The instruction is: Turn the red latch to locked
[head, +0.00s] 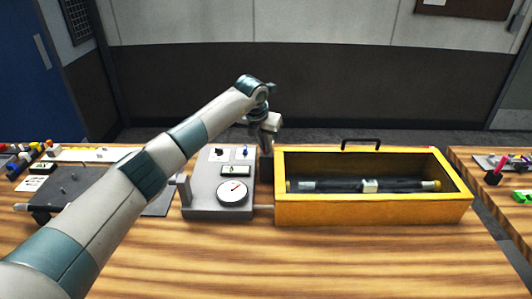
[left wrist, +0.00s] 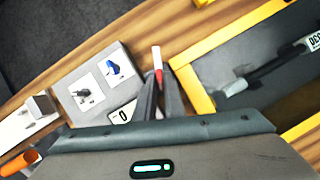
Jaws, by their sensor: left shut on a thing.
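My left gripper (head: 267,148) reaches down between the grey gauge box and the yellow open box. In the left wrist view its two dark fingers (left wrist: 160,82) are closed together on a small part with a red section and a pale tip, which looks like the red latch (left wrist: 157,60). The fingers cover the lower part of the latch, so its exact angle and any locked mark are hidden. In the head view the latch is hidden by the gripper. My right gripper is not in view.
The grey box (head: 203,205) carries a round dial (head: 232,193), a small display and two switches, black and blue. The yellow box (head: 370,210) holds a dark bar (head: 335,186). A second table (head: 463,165) stands at right. The wooden table's front (head: 330,265) is clear.

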